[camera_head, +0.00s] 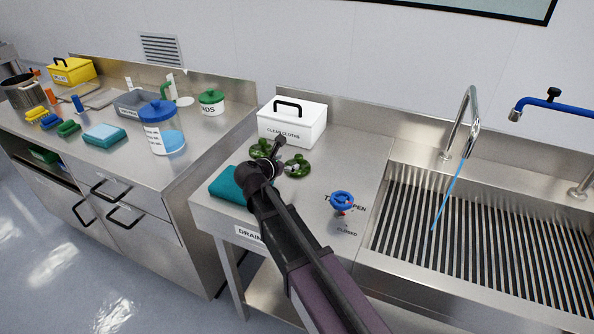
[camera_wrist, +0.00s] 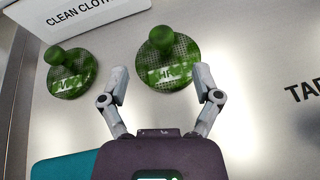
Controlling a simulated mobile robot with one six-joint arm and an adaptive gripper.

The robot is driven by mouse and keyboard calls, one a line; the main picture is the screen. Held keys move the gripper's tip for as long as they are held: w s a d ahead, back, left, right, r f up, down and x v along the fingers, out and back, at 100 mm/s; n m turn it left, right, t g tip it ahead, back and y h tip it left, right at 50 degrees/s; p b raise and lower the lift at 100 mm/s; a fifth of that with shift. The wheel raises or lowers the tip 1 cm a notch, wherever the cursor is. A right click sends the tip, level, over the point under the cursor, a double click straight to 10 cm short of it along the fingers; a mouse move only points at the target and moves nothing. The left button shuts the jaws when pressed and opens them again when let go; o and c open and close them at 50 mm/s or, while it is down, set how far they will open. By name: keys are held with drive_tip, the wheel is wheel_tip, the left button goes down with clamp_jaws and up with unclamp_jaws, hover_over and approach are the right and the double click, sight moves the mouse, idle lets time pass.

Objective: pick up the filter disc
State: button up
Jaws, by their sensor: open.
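Two round mesh discs, stained green, each with a green knob and a partly covered label, lie on the steel drainboard. In the wrist view the left disc (camera_wrist: 72,80) is outside my left finger. The right disc (camera_wrist: 168,72) is ahead, its lower edge near the gap between my fingertips. My gripper (camera_wrist: 161,82) is open and empty, its fingers spread. In the head view the left disc (camera_head: 260,148) and right disc (camera_head: 299,167) are partly hidden by my gripper (camera_head: 285,156). The labels are too smeared to read surely.
A white "CLEAN CLOTHS" box (camera_head: 293,125) stands just behind the discs. A teal cloth (camera_head: 229,186) lies at the front left. A blue tap handle (camera_head: 342,201) is to the right, before the slatted sink (camera_head: 480,245). Bare steel lies between disc and handle.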

sight(297, 158)
drive_tip(key=shift+x, duration=0.85)
drive_tip(key=shift+b+x, duration=1)
drive_tip(key=shift+x, duration=1.7)
drive_tip(key=shift+d+r, duration=0.15)
drive_tip(key=shift+r, duration=0.05)
clamp_jaws()
